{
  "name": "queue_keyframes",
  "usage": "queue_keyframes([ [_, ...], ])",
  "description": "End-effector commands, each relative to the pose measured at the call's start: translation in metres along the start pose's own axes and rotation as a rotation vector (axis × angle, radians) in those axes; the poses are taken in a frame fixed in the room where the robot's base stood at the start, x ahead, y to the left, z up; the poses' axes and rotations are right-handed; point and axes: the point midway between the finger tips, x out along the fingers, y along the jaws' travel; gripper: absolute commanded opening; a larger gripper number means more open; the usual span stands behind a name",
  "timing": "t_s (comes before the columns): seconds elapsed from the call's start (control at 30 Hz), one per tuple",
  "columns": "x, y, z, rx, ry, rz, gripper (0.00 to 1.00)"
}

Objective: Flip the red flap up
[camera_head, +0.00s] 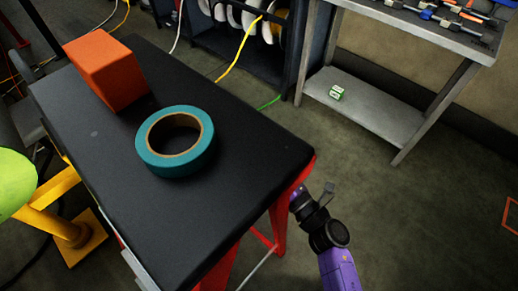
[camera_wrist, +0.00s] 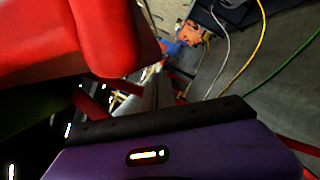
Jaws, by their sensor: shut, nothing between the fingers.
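A red part (camera_head: 283,207) hangs below the right corner of the black-topped table; I cannot tell how much of it is the flap and how much the table's red frame. A large red surface (camera_wrist: 75,40) fills the upper left of the wrist view, close to my gripper. My gripper (camera_head: 327,190) is just right of the table corner, beside the red part, with its fingers together and nothing held. In the wrist view its narrow grey fingers (camera_wrist: 158,92) show beyond the purple wrist housing. I cannot tell whether they touch the red part.
The black table top (camera_head: 95,150) carries a teal tape roll (camera_head: 175,167) and an orange block (camera_head: 108,70). A grey metal bench (camera_head: 390,110) with tools stands at the upper right, a small green-and-white box (camera_head: 336,93) on its lower shelf. Cables cross the floor behind.

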Motion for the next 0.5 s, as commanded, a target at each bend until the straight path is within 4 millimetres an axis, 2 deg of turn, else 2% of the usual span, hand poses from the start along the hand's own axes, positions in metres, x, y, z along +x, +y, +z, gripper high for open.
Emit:
queue_keyframes([
  [0.1,0.019,0.001,0.000,0.000,0.001,0.003,0.00],
  [0.2,0.028,0.001,0.000,0.001,0.001,0.002,0.00],
  [0.5,0.035,0.000,0.000,0.001,0.000,0.000,0.00],
])
